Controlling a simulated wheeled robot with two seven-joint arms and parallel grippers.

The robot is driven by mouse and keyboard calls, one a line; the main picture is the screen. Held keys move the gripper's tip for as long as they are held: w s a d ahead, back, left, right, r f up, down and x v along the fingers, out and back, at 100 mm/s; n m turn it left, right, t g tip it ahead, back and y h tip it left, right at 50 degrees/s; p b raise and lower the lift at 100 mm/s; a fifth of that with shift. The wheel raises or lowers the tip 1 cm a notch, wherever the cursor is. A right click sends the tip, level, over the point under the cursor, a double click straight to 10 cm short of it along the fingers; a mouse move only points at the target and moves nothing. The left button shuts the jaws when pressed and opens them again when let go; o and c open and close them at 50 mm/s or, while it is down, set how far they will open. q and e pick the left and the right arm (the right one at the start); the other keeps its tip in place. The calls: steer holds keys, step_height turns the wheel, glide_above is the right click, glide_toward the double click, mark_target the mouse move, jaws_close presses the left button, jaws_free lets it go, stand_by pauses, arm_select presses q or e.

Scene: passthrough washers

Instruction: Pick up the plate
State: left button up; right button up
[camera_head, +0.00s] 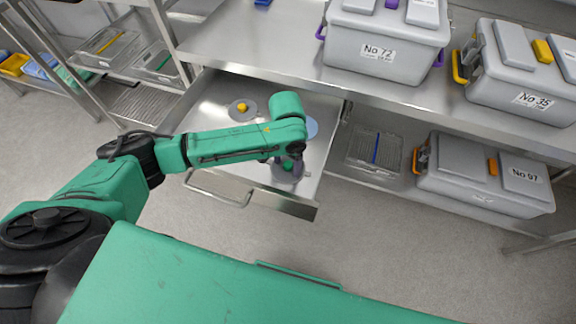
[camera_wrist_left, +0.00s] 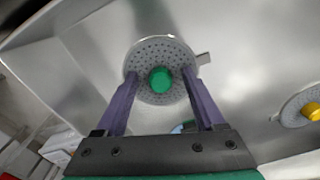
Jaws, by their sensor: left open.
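A round grey perforated plate with a green knob (camera_wrist_left: 143,58) lies in the open steel drawer; in the head view it shows partly (camera_head: 287,176) under my left gripper (camera_head: 288,162). In the left wrist view my left gripper (camera_wrist_left: 161,78) is open, its two purple fingers on either side of the green knob and overlapping the plate in the picture. I cannot tell whether the fingers touch it. A second plate with a yellow knob (camera_head: 243,110) lies further back in the drawer and also shows in the left wrist view (camera_wrist_left: 298,108). My right gripper is not in view.
The steel drawer (camera_head: 210,112) is pulled out below the bench (camera_head: 240,45). A blue disc (camera_head: 311,127) lies partly behind my left arm. Grey lidded boxes stand on the bench (camera_head: 385,50) and lower shelf (camera_head: 475,180). Wire baskets (camera_head: 375,150) flank the drawer.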

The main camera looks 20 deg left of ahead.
arm_select(q)
jaws_close()
